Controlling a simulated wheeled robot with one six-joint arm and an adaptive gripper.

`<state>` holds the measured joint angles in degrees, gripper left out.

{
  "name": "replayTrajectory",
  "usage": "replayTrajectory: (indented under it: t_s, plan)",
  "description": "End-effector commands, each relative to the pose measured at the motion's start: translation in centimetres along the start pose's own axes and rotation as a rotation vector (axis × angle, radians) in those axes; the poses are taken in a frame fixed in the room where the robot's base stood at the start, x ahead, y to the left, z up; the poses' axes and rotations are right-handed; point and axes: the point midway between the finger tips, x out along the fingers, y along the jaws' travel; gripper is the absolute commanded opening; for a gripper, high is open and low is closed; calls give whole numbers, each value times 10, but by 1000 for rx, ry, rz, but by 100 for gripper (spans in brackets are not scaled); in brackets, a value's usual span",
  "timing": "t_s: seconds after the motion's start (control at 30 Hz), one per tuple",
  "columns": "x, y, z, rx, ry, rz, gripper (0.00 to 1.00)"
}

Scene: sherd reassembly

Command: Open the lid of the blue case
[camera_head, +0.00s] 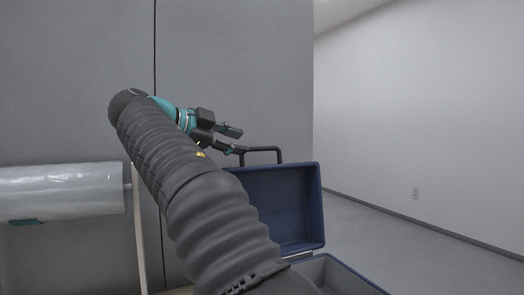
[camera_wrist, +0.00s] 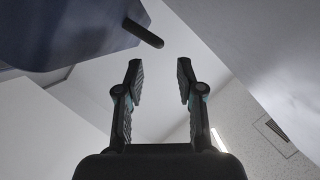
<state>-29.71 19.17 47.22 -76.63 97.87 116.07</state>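The blue case (camera_head: 352,279) stands low at the right of my arm in the head view, its grey inside partly showing. Its lid (camera_head: 287,206) stands raised, about upright, with a black handle (camera_head: 265,150) on its top edge. My arm hides the lid's left part and much of the case. My gripper (camera_head: 238,141) is just above and left of the handle. In the wrist view my gripper (camera_wrist: 159,82) has its fingers apart with nothing between them. The dark blue lid (camera_wrist: 70,30) and the handle (camera_wrist: 143,33) show at upper left, beyond the fingertips.
A roll of clear plastic wrap (camera_head: 62,191) is at the left by a grey partition (camera_head: 240,60). A thin pale upright post (camera_head: 138,230) stands beside my arm. Open grey floor (camera_head: 420,255) lies to the right, before a white wall (camera_head: 430,100).

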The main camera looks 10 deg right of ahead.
Motion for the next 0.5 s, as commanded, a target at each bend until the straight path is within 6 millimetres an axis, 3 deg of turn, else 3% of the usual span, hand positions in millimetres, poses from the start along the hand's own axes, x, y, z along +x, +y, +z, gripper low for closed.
replayTrajectory:
  t_s: [0.2,0.5]
  plan:
    - [41,1,0,0,1,2,37]
    - [80,0,0,-1,-1,-1,37]
